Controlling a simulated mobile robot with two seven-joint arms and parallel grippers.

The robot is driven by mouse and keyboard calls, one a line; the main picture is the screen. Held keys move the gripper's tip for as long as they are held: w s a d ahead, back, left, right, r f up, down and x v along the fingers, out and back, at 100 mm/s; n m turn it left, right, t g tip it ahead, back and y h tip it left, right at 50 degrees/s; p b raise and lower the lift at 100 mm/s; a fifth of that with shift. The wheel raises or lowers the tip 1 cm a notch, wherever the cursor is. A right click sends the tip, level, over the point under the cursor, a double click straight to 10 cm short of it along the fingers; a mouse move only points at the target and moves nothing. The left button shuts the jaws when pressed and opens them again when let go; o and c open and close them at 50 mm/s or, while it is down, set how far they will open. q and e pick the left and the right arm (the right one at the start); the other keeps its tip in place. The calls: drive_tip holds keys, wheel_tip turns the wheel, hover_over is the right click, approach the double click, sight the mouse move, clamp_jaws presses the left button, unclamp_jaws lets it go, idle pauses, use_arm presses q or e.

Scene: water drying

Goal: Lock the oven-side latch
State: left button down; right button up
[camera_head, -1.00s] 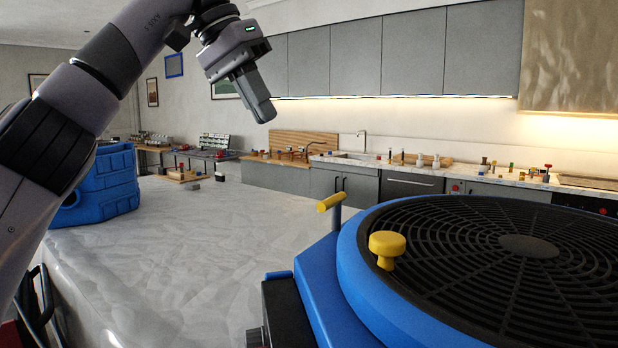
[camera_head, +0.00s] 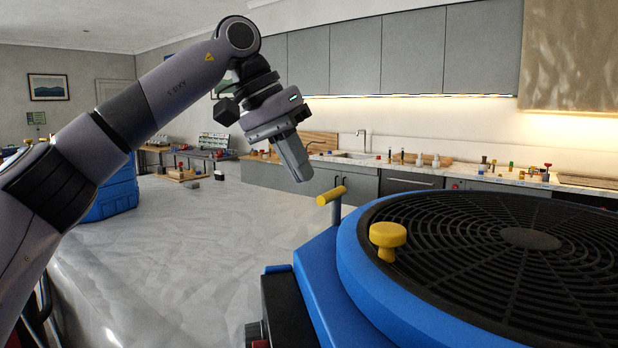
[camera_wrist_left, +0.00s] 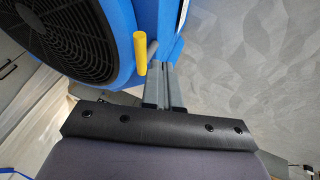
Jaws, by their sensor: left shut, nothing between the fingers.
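A blue fan-like machine (camera_head: 350,265) with a round black grille (camera_head: 490,235) fills the lower right of the head view. A yellow bar handle (camera_head: 331,195) on a grey post stands at its far-left edge; it also shows in the left wrist view (camera_wrist_left: 140,52). A yellow knob (camera_head: 388,235) stands on the rim nearer to me. I cannot tell from marks which one is the oven-side latch. My left gripper (camera_head: 304,178) is shut and empty, pointing down just above and left of the bar handle, apart from it. In the wrist view its fingers (camera_wrist_left: 163,75) lie beside the handle. My right gripper is not in view.
A blue crate-like object (camera_head: 112,195) stands at the left behind my arm. A kitchen counter (camera_head: 465,175) with a sink and small items runs along the back wall. The pale grey floor-like surface (camera_head: 190,250) between is mostly clear.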

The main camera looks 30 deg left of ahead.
use_arm(q)
drive_tip(key=shift+s+d+f, duration=0.1)
drive_tip(key=shift+d+f, duration=0.2)
drive_tip(key=shift+d, duration=0.25)
drive_tip(key=shift+d+f, duration=0.3)
drive_tip(key=shift+d, duration=0.2)
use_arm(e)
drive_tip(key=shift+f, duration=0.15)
use_arm(q)
drive_tip(key=shift+s+d+n+b, duration=0.1)
drive_tip(key=shift+n+b, duration=0.2)
drive_tip(key=shift+n, duration=0.4)
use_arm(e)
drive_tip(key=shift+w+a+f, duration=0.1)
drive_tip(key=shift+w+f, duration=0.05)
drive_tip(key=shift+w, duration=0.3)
use_arm(q)
drive_tip(key=shift+s+d+n+t+y, duration=0.15)
drive_tip(key=shift+n+t+y, duration=0.3)
drive_tip(key=shift+n, duration=0.35)
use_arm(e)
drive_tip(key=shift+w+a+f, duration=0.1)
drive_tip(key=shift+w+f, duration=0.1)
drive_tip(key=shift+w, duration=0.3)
